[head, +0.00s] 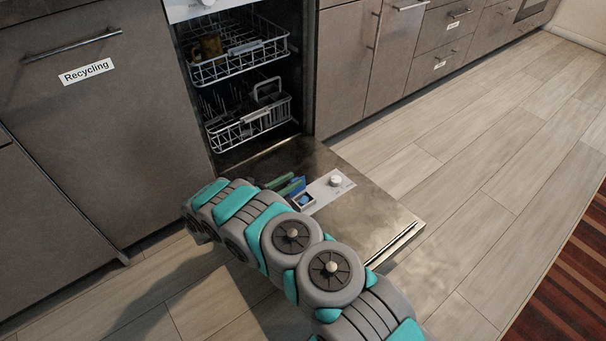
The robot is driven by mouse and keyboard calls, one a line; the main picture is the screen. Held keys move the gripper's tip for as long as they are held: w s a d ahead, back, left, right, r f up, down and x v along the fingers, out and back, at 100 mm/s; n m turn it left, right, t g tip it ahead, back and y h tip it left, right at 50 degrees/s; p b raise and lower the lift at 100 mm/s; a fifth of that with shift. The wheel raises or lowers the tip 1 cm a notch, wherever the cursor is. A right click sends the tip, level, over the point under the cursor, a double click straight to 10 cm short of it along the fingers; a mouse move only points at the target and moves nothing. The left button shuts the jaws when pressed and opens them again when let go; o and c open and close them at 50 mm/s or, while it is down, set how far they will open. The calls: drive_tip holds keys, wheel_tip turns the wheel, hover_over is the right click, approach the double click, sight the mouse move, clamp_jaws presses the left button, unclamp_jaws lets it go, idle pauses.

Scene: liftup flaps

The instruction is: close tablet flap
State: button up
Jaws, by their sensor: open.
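The dishwasher's drop-down door (368,205) lies open and flat. On its inner face is a pale dispenser panel (328,188) with a round white knob. Beside the knob, towards my arm, is a small blue compartment (304,200), which looks uncovered. The tablet flap itself is too small and too hidden by my arm to make out clearly. My arm reaches over the door from the lower right. Two slender green pieces just beyond it look like the fingers of my gripper (286,186); they are apart, close to the dispenser, with nothing seen between them. The rest of my gripper is hidden.
Two wire racks, the upper (238,55) and the lower (250,118), are inside the dishwasher; a brown mug (208,46) stands in the upper one. A cabinet labelled Recycling (86,72) is on the left. Wooden floor (470,165) is clear on the right.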

drive_tip(key=shift+x, duration=2.4)
drive_tip(key=shift+s, duration=0.1)
clamp_jaws()
